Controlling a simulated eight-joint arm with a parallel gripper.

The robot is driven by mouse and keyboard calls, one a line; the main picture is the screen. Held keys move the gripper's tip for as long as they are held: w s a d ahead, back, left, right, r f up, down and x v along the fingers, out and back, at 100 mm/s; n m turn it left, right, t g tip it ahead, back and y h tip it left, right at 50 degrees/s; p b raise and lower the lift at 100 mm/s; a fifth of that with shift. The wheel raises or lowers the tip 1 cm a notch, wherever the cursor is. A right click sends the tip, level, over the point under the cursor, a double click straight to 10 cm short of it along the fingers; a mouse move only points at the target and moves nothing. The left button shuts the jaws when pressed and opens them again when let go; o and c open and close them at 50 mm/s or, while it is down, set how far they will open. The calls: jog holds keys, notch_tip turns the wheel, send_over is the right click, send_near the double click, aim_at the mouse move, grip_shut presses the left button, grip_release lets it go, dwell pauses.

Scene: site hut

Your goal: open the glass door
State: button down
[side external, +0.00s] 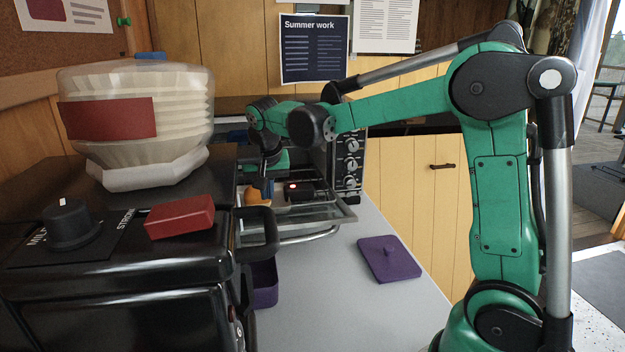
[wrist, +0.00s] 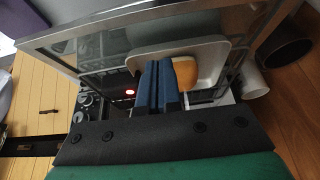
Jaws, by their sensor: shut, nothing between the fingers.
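The glass door (side external: 325,215) of the small oven (side external: 349,165) is swung down and stands open, lying about level, with its bar handle (side external: 300,237) along the front edge. In the wrist view the metal-framed glass door (wrist: 112,38) fills the upper part. My gripper (wrist: 158,66) shows there as two blue fingers pressed together, empty. In the side view my gripper is partly hidden behind the dark machine, near the oven opening. I cannot tell whether the fingers touch the door.
A black coffee machine (side external: 120,260) stands at the left. A purple lid (side external: 390,258) and purple box (side external: 264,284) are on the grey counter (side external: 345,310), with free room between.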

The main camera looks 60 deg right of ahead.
jog(key=shift+f, duration=0.1)
jog(key=f, duration=0.1)
jog(key=s+a+f, duration=0.1)
jog(key=f, duration=0.1)
jog(key=shift+s+a+f, duration=0.15)
jog(key=shift+a+f, duration=0.05)
jog(key=shift+f, duration=0.05)
jog(key=shift+r, duration=0.1)
jog(key=s+v, duration=0.1)
jog(key=v, duration=0.5)
jog(key=s+a+f+n+t+y, duration=0.2)
jog(key=s+a+n, duration=0.4)
jog(key=s+n, duration=0.3)
jog(key=shift+a+f+t+y, duration=0.4)
jog(key=shift+t+y, duration=0.2)
jog(key=shift+t, duration=0.4)
